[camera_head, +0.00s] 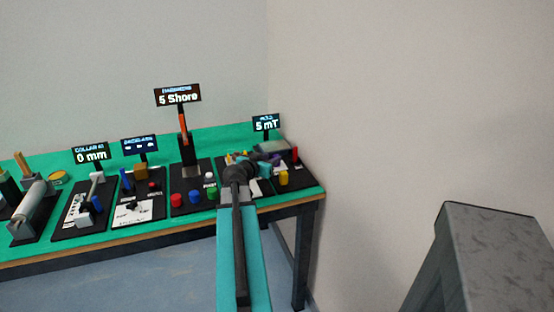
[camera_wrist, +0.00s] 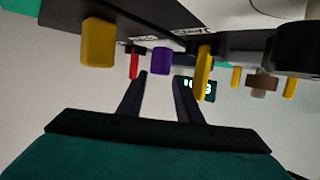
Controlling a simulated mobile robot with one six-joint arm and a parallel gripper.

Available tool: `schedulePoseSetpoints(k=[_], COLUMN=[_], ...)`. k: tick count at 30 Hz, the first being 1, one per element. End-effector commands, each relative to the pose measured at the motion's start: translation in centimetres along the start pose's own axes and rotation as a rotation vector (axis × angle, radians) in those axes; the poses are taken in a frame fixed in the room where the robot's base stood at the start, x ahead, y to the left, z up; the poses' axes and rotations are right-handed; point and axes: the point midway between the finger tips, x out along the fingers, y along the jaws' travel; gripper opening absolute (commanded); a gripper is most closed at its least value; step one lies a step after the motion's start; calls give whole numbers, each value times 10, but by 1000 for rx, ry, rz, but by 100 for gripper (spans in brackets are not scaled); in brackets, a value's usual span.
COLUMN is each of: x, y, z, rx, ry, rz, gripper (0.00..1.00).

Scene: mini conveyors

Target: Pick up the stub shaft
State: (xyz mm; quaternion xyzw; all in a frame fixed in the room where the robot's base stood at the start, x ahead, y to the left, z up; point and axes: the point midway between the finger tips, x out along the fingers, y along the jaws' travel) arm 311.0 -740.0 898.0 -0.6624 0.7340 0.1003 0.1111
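I cannot tell for certain which part is the stub shaft. A grey cylinder (camera_head: 34,198) lies on a black plate at the far left of the bench in the head view. My gripper (camera_head: 240,168) is far to the right of it, over the right-hand stations, and the arm partly hides what is there. In the wrist view my gripper (camera_wrist: 161,76) has two dark fingers spread apart with nothing held between them. A purple block (camera_wrist: 161,60) shows beyond the fingertips, with a yellow block (camera_wrist: 98,42) to its left and a thin yellow piece (camera_wrist: 203,72) to its right.
The green bench (camera_head: 212,140) holds several black stations with small displays. A yellow cylinder (camera_head: 284,178) stands near the right edge. A wall closes the right side; a grey block (camera_head: 490,250) stands front right.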

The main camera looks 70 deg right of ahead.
Motion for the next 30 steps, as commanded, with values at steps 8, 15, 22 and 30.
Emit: schedulePoseSetpoints(k=[8,15,22,30], x=[0,14,37,54], y=[0,-1,-2,-1], z=[0,-1,-1,0], rx=[0,0,-1,0], ry=[0,0,-1,0], rz=[-1,0,-1,-2], gripper=[32,32,32,32])
